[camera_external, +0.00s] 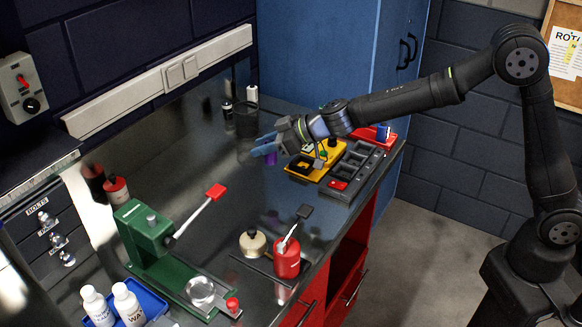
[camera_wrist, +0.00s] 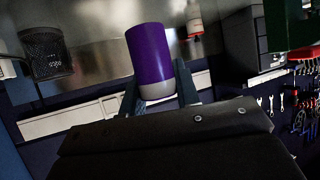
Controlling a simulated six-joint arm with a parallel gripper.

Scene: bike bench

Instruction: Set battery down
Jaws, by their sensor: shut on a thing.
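The battery is a purple cylinder with a pale end. In the wrist view the battery (camera_wrist: 150,58) stands out between my gripper's fingers (camera_wrist: 160,92), which are shut on it. In the external view the battery (camera_external: 271,158) shows as a small purple patch below the fingertips of my gripper (camera_external: 264,147). My gripper is over the dark bench top (camera_external: 230,225), left of the yellow tray. I cannot tell how high the battery is above the bench; much of it is hidden by the fingers in the external view.
A yellow tray (camera_external: 309,169) and a grey compartment tray (camera_external: 352,172) lie to the right. A dark mesh cup (camera_external: 246,120) stands behind my gripper. A green press (camera_external: 150,240), a red bottle (camera_external: 287,260) and a blue tray with white bottles (camera_external: 128,302) stand nearer.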

